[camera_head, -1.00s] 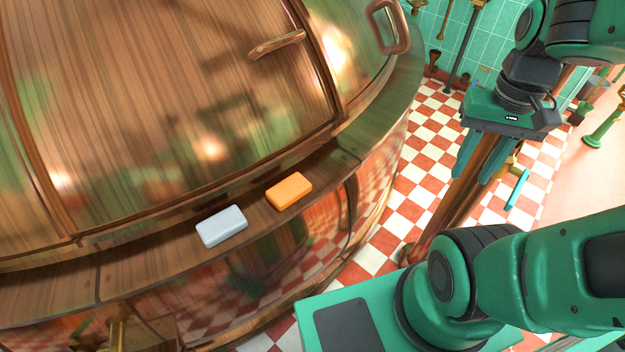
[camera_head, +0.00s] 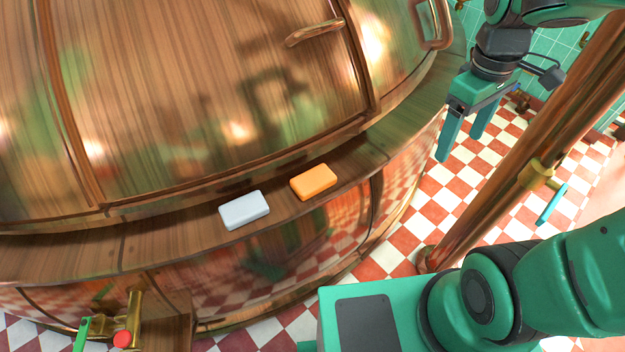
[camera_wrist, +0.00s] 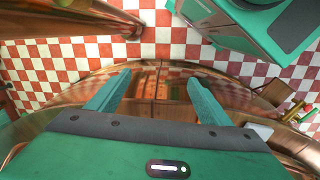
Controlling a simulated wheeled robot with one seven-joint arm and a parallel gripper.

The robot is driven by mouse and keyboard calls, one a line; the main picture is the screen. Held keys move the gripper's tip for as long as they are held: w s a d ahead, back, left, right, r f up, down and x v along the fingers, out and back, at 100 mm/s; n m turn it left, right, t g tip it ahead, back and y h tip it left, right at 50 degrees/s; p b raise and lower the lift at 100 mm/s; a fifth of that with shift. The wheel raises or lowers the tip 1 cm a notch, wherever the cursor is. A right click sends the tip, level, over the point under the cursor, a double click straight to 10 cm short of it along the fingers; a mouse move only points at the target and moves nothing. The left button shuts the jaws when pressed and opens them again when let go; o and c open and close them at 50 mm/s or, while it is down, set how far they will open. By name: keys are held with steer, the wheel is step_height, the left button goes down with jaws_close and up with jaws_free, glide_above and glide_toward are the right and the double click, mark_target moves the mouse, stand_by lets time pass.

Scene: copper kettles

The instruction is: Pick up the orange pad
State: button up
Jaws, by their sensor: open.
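The orange pad (camera_head: 313,182) is a small rounded block lying flat on the wooden ledge (camera_head: 165,234) around the big copper kettle. A pale grey pad (camera_head: 244,210) of like shape lies just left of it. My gripper (camera_head: 460,148) is to the right of the orange pad, above the ledge's right end and the floor, with its fingers pointing down. The fingers are apart and nothing is between them. In the wrist view my gripper (camera_wrist: 158,77) faces copper and the checkered floor. I cannot make out the orange pad there.
The kettle's curved copper wall (camera_head: 200,100) with a handle (camera_head: 316,33) rises behind the ledge. A slanted copper pipe (camera_head: 530,150) with a brass valve stands right of my gripper. A brass tap (camera_head: 134,318) is at lower left. The ledge around the pads is otherwise bare.

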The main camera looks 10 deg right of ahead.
steer(key=w+a+f+n, duration=0.2)
steer(key=w+a+n, duration=0.25)
steer(key=a, duration=0.25)
steer(key=w+a+f+n, duration=0.2)
steer(key=w+a+n, duration=0.1)
steer(key=a+n, duration=0.4)
steer(key=n+y, duration=0.1)
steer(key=n, duration=0.6)
glide_above(314, 178)
steer(key=f, duration=0.8)
steer(key=shift+d+f, duration=0.25)
steer(key=shift+a+f, duration=0.15)
steer(key=shift+f, duration=1.3)
steer(key=shift+a+f, duration=0.15)
steer(key=shift+f, duration=1.3)
steer(key=c, duration=1.1)
